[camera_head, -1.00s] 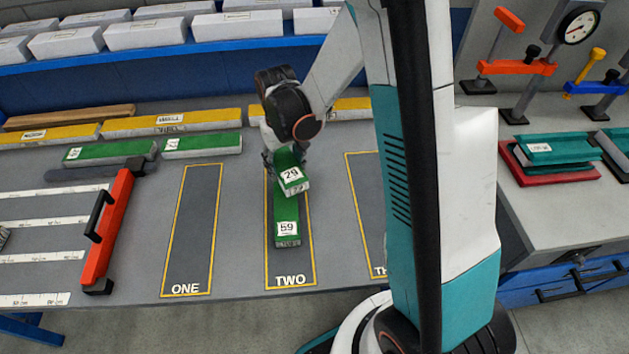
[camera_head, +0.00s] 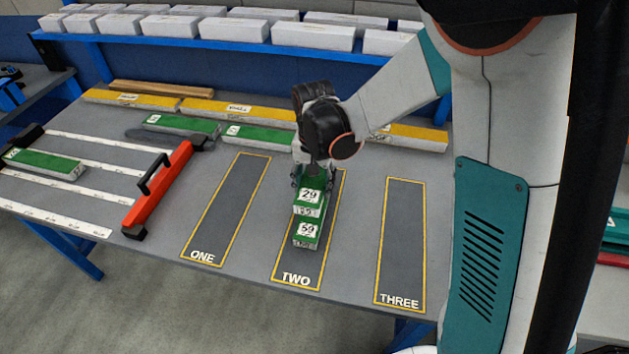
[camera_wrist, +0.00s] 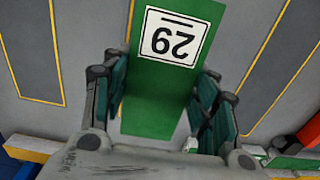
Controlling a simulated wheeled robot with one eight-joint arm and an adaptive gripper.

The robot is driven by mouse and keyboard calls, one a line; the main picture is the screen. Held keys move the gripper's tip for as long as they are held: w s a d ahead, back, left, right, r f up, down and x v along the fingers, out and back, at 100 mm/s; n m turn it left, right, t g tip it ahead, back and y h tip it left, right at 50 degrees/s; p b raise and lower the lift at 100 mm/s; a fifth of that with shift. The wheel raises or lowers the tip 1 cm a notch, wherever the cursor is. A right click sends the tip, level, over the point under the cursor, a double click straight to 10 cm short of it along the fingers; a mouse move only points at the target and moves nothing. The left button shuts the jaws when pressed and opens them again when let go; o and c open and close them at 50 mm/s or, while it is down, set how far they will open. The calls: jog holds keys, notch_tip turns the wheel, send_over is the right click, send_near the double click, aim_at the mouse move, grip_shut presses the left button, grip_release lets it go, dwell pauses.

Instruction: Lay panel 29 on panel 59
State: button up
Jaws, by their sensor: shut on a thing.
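Panel 29 (camera_head: 309,196) is a green-topped block with a white number label, in line with panel 59 and over its rear part. Panel 59 (camera_head: 307,232) is a similar green block lying in the outlined bay marked TWO; only its front end shows. My gripper (camera_head: 311,179) is shut on panel 29 from both sides. In the wrist view panel 29 (camera_wrist: 146,97) lies between the two fingers of my gripper (camera_wrist: 159,98), its label upside down. Whether panel 29 touches panel 59 is hard to tell.
Empty bays ONE (camera_head: 226,210) and THREE (camera_head: 401,245) flank bay TWO. A red bar with a black handle (camera_head: 160,190) stands to the left. Other green panels (camera_head: 180,125) and yellow panels (camera_head: 215,108) lie at the back. White boxes (camera_head: 235,28) line the shelf.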

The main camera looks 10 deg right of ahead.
aim_at(313, 182)
jog(key=shift+f+b, duration=1.95)
jog(key=shift+f, duration=1.25)
jog(key=shift+f+b, duration=0.5)
jog(key=shift+f, duration=0.1)
jog(key=o, duration=1.1)
jog(key=shift+o, duration=0.2)
notch_tip(313, 182, up, 12)
jog(key=shift+s+d+r, duration=0.2)
jog(key=shift+r, duration=0.2)
jog(key=s+d+r+n+t, duration=0.2)
jog(key=s+d, duration=0.3)
jog(key=s, duration=0.4)
jog(key=s+d+r+n+t, duration=0.2)
jog(key=s+d+r+t, duration=0.3)
jog(key=s, duration=0.4)
jog(key=shift+d+r, duration=0.3)
jog(key=shift+d, duration=0.05)
